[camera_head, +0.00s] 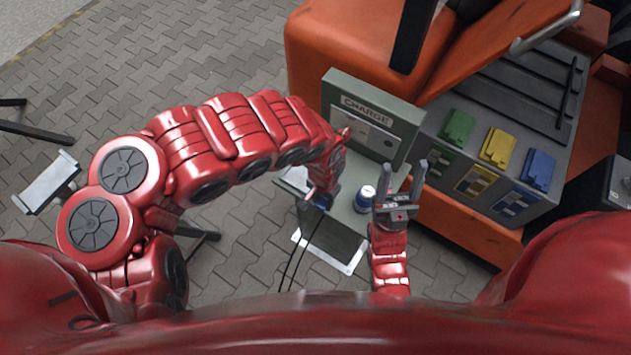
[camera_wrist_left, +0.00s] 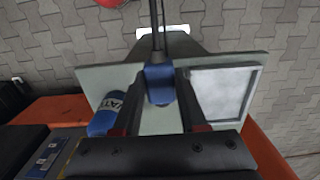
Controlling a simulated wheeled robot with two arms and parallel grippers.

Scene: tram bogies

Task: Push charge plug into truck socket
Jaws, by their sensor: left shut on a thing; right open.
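The blue charge plug (camera_wrist_left: 160,88) is between the fingers of my left gripper (camera_wrist_left: 160,74), which is shut on it. A dark cable runs up from the plug in the left wrist view. In the head view my left gripper (camera_head: 322,196) is over the charging stand's shelf and the plug is mostly hidden. The orange truck (camera_head: 345,45) has a grey side panel with green (camera_head: 458,127), yellow (camera_head: 497,147) and blue (camera_head: 538,169) flap-like parts, each above a same-coloured fitting. Which is the socket I cannot tell. My right gripper (camera_head: 403,178) is open and empty.
The stand has a back panel marked CHARGE (camera_head: 370,108). A blue-and-white can (camera_head: 365,197) stands on its shelf, close to both grippers. A light framed square plate (camera_wrist_left: 224,94) is at the shelf's other side. Cables hang below the stand. Paving at left is mostly clear.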

